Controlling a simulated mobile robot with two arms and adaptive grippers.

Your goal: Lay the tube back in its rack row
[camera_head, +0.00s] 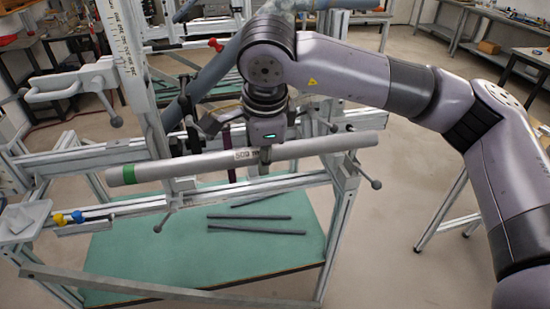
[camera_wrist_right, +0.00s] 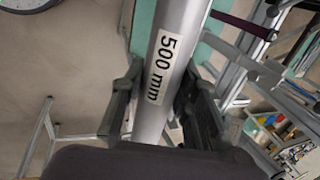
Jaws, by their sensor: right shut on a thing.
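The tube (camera_head: 200,165) is a long grey pipe with a green band near its left end and a "500 mm" label. It lies nearly level across the front of the metal frame jig, its right end slightly higher in the picture. My right gripper (camera_head: 265,158) is shut on the tube right of its middle, coming from above. In the right wrist view, the two dark fingers (camera_wrist_right: 155,115) sit on either side of the tube (camera_wrist_right: 170,60), beside the label. I cannot tell which part is the rack row. My left gripper is out of view.
The metal frame (camera_head: 335,230) stands around a green board (camera_head: 150,255) with several dark rods (camera_head: 255,231) on it. An upright ruled post (camera_head: 128,70) and a clamp handle (camera_head: 65,88) rise at the left. Blue and yellow knobs (camera_head: 68,217) sit at lower left.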

